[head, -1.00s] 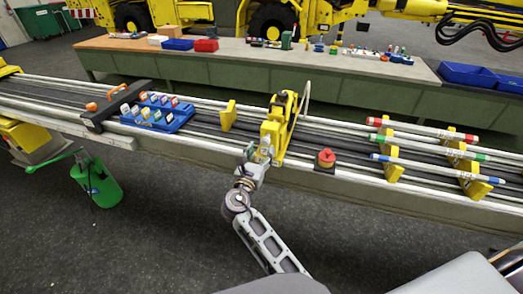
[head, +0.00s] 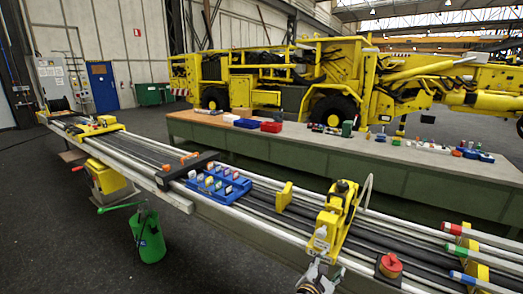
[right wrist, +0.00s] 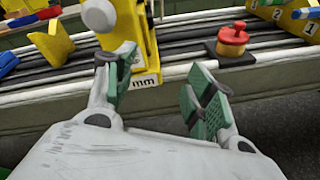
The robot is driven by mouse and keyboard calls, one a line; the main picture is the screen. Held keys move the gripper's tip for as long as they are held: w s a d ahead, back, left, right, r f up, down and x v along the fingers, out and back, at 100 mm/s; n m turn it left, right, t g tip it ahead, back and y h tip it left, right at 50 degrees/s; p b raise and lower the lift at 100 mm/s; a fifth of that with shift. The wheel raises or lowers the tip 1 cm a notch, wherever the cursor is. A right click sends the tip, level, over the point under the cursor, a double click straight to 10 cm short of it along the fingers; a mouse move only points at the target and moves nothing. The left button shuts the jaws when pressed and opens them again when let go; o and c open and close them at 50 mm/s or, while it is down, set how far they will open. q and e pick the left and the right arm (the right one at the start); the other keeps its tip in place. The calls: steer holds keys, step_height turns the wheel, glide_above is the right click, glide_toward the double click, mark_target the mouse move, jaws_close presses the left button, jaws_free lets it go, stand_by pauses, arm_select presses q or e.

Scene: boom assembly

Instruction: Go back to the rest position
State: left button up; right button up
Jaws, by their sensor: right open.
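My right gripper (head: 319,272) is at the bottom edge of the head view, just in front of the yellow upright device (head: 338,215) on the rail bench. In the right wrist view my right gripper (right wrist: 160,92) is open, its green-padded fingers apart with nothing held between them. The lower end of the yellow device (right wrist: 146,62), with an "mm" label, appears beyond the left finger. Whether they touch is hard to tell. My left gripper is in neither view.
The rail bench (head: 150,172) carries a blue tray (head: 220,194) of small parts, a dark bar with orange handles (head: 188,160) and a red knob (head: 390,264). A long worktable and yellow machines stand behind. Floor at lower left is clear.

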steer(key=s+d+f+m+g+y, duration=0.3)
steer(key=s+d+f+m+g, duration=0.1)
steer(key=s+f+m, duration=0.5)
steer(key=s+a+f+m+g+y, duration=0.1)
steer(key=s+a+m+g+y, duration=0.15)
steer(key=s+m, duration=0.45)
steer(key=s+a+m+g+y, duration=0.1)
steer(key=s+m+g+y, duration=0.1)
steer(key=s+m+y, duration=0.5)
steer(key=s+f+n+g+h, duration=0.1)
steer(key=s+f+n+h, duration=0.2)
steer(key=f, duration=2.9)
steer(key=s+d+f+g, duration=0.1)
steer(key=s+d+f, duration=0.1)
steer(key=s+f, duration=0.8)
steer(key=s+d+f+m, duration=0.1)
steer(key=s+d+f, duration=0.1)
steer(key=s+f, duration=0.9)
steer(key=s, duration=0.2)
steer(key=shift+s+d+g, duration=0.2)
steer(key=shift+s+g, duration=0.15)
steer(key=shift+s, duration=0.05)
